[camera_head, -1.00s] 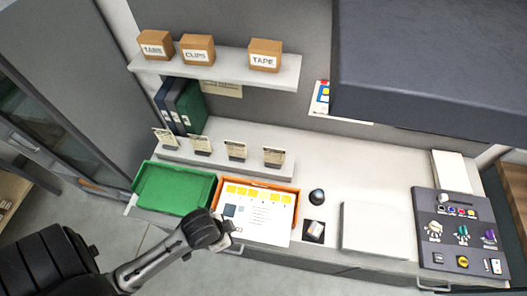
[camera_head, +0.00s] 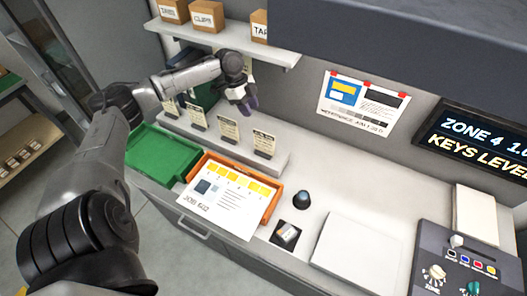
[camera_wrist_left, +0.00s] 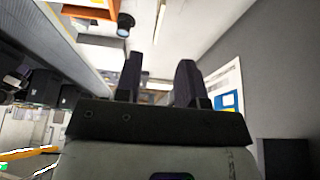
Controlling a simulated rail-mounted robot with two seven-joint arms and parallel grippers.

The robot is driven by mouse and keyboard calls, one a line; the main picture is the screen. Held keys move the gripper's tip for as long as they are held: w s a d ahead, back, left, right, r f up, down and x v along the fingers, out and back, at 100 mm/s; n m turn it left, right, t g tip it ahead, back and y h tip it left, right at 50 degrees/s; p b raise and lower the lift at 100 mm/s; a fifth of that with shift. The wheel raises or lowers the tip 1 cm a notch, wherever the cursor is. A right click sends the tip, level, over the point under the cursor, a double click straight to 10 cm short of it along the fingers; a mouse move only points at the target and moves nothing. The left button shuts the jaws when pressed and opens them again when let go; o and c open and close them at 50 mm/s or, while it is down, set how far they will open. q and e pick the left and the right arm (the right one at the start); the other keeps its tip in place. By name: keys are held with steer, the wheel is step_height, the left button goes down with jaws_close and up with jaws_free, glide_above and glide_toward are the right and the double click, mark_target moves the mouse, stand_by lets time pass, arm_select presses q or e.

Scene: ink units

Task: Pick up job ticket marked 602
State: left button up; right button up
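Several small cream cards in dark holders stand in a row on the grey ledge (camera_head: 215,140); these look like job tickets. From left to right I see a first card (camera_head: 170,106), a second card (camera_head: 197,117), a third card (camera_head: 228,130) and a fourth card (camera_head: 264,144). Their print is too small to read. My left gripper (camera_head: 250,103) is above and behind the row, over its right half, apart from the cards. In the left wrist view its dark fingers (camera_wrist_left: 158,78) stand apart with nothing between them. My right gripper is not in view.
A green tray (camera_head: 160,155) and an orange tray (camera_head: 271,208) stand before the ledge; a printed job sheet (camera_head: 222,196) lies over the orange one. A dark knob (camera_head: 302,199) is to the right. A shelf (camera_head: 225,40) with boxes hangs close above the gripper.

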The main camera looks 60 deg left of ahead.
mark_target(263, 133)
arm_select(q)
steer(key=x, duration=0.7)
steer(key=shift+w+p, duration=0.15)
steer(key=shift+p, duration=0.2)
steer(key=shift+d+f, duration=0.2)
steer(key=shift+f, duration=0.15)
steer(key=x, duration=0.2)
steer(key=p+x, duration=0.1)
steer(key=shift+w+d+f, duration=0.2)
steer(key=shift+d+f, duration=0.05)
steer(key=shift+d, duration=0.2)
steer(key=shift+x, duration=0.75)
steer(key=shift+a, duration=0.1)
steer(key=shift+c, duration=0.5)
jaws_close()
